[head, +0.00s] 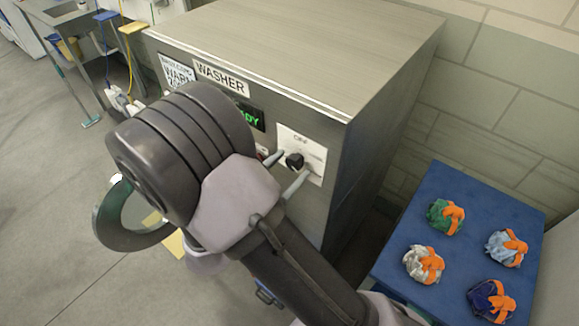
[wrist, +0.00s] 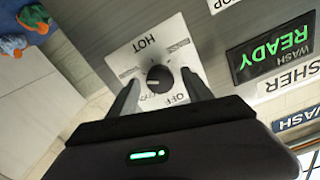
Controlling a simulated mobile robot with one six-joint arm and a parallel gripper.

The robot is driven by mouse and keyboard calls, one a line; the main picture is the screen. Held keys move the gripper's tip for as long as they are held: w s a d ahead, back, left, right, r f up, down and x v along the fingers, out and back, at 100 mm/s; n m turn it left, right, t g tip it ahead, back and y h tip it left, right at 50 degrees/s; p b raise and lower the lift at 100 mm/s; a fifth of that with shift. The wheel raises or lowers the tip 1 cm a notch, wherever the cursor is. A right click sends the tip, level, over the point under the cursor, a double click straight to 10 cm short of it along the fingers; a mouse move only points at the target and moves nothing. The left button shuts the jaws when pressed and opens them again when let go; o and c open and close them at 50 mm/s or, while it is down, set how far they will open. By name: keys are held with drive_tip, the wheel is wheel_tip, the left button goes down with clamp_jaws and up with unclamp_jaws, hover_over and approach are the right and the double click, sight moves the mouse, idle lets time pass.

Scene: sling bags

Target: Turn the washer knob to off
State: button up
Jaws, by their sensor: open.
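The washer (head: 300,50) is a grey box with a label reading WASHER and a lit green READY display (wrist: 270,52). Its dark round knob (head: 295,160) sits on a white dial plate (head: 314,152). The knob (wrist: 160,80) also shows in the wrist view, where HOT and OFF are readable upside down on the plate. A small pale mark on the knob seems to face left there, away from the OFF label; the smaller labels are hard to read. My gripper (wrist: 161,77) is open, with one finger on each side of the knob and a visible gap to it.
A blue table (head: 450,210) at the right holds several cloth bundles with orange straps. A sink bench (head: 75,20) stands at the far left. A block wall is behind the washer. Grey floor at the left is open.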

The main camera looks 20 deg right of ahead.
drive_tip(key=shift+w+d, duration=0.2)
drive_tip(key=shift+d, duration=0.1)
clamp_jaws()
